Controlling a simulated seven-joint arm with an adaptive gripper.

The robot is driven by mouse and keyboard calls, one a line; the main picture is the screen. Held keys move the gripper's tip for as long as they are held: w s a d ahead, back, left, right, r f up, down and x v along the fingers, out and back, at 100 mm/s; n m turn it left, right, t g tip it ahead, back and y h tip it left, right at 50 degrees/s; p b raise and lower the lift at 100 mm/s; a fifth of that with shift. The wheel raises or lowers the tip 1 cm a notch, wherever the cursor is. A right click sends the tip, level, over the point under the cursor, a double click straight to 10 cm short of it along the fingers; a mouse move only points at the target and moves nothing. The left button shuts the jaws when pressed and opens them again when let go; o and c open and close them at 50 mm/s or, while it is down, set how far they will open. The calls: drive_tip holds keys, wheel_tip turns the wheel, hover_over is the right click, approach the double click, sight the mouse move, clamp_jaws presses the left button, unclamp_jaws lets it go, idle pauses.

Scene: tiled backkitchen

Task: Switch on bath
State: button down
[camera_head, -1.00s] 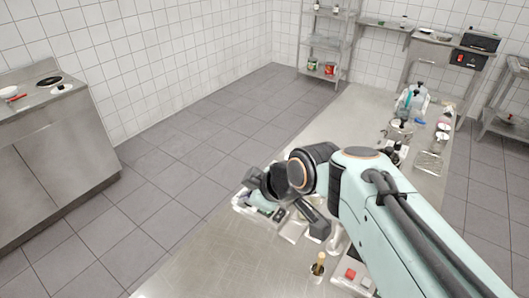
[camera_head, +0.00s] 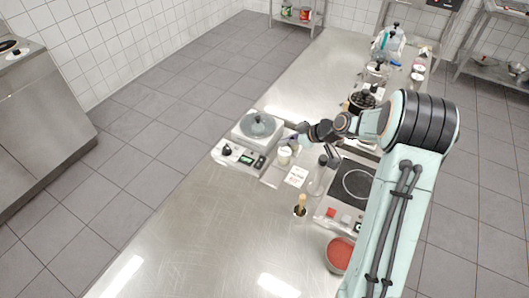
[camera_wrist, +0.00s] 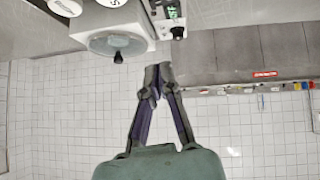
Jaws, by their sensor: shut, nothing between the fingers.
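The bath (camera_head: 236,136) is a pale box with a round grey lid and black lid knob, left of my arm in the head view. Its front panel (camera_head: 243,157) has a black knob (camera_head: 227,150) and a lit green display. In the wrist view the bath (camera_wrist: 80,37) appears upside down at the top, with its green display (camera_wrist: 173,12) and a black knob (camera_wrist: 178,32) near the top middle. My gripper (camera_wrist: 158,72) is shut and empty, its fingertips together, apart from the panel. In the head view it is small, to the right of the bath.
A white jar (camera_head: 284,155), a label card (camera_head: 296,176), a clear bottle (camera_head: 317,178) and a small wooden-handled item (camera_head: 300,206) stand nearby. A black hotplate (camera_head: 357,184) and a bowl of red contents (camera_head: 340,252) are to the right. The steel counter (camera_head: 190,225) is clear at front left.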

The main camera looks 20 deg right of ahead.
hover_over(260, 157)
drive_tip(key=s, duration=0.2)
drive_tip(key=f, duration=0.7)
drive_tip(key=shift+w+d+f, duration=0.15)
drive_tip(key=shift+d+f, duration=0.1)
drive_tip(key=shift+d, duration=0.1)
drive_tip(key=shift+d+f, duration=0.2)
drive_tip(key=shift+f, duration=0.95)
drive_tip(key=shift+w+f, duration=0.15)
drive_tip(key=shift+f, duration=0.45)
drive_tip(key=shift+w+d+f+g, duration=0.1)
drive_tip(key=shift+d+f+g, duration=0.1)
drive_tip(key=shift+f+g, duration=0.2)
drive_tip(key=shift+a+r, duration=0.1)
drive_tip(key=shift+s+a+r, duration=0.2)
drive_tip(key=shift+s+a, duration=0.25)
drive_tip(key=shift+s, duration=0.1)
